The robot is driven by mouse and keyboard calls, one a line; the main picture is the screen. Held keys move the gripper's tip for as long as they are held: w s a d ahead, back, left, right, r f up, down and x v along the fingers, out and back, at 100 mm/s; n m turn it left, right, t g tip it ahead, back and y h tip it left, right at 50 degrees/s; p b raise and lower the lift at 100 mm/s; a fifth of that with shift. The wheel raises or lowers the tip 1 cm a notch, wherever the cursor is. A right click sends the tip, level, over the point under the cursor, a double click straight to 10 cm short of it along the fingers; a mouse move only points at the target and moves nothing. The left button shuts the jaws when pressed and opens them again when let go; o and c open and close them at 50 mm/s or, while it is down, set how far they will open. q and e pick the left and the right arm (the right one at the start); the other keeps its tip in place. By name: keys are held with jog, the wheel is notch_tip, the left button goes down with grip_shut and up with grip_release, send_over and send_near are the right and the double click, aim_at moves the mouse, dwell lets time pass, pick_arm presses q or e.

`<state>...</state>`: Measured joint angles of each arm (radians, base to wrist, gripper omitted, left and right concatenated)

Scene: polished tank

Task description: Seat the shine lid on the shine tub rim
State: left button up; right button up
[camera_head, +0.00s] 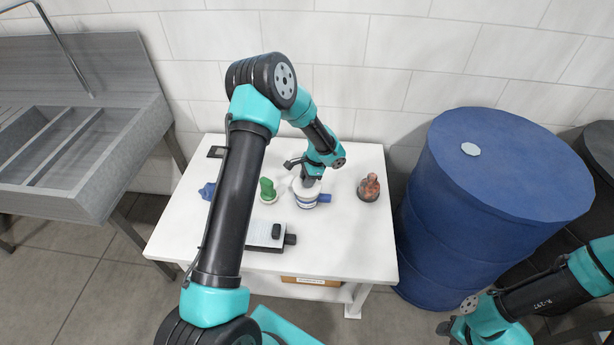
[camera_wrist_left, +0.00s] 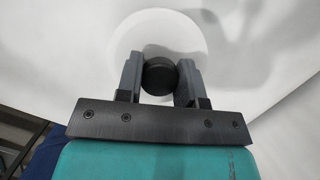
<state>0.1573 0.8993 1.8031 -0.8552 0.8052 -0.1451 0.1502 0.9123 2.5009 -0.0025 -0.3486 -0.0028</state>
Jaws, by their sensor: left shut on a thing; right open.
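The shine tub (camera_head: 306,199), white with a blue band, stands on the white table. My left gripper (camera_head: 309,181) is right over it, pointing down. In the left wrist view the left gripper (camera_wrist_left: 159,82) is shut on a dark round knob (camera_wrist_left: 159,74). The pale round disc around the knob looks like the shine lid (camera_wrist_left: 160,28). The gripper and arm partly hide the lid in the head view, and I cannot tell whether it touches the tub rim. My right gripper (camera_head: 450,326) is open, low at the right, away from the table.
On the table (camera_head: 345,245) are a green-topped item (camera_head: 267,189), a reddish-brown item (camera_head: 369,187), a blue item (camera_head: 207,191) and a grey block with black parts (camera_head: 265,234). A blue drum (camera_head: 480,205) stands right of the table, a metal sink (camera_head: 75,140) left. The table's front right is clear.

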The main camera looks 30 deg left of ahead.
aim_at(313, 197)
pick_arm(q)
jog(key=shift+f, duration=0.75)
jog(key=shift+f, duration=1.5)
dwell(4.2)
jog(key=o, duration=0.7)
jog(key=shift+v, duration=1.05)
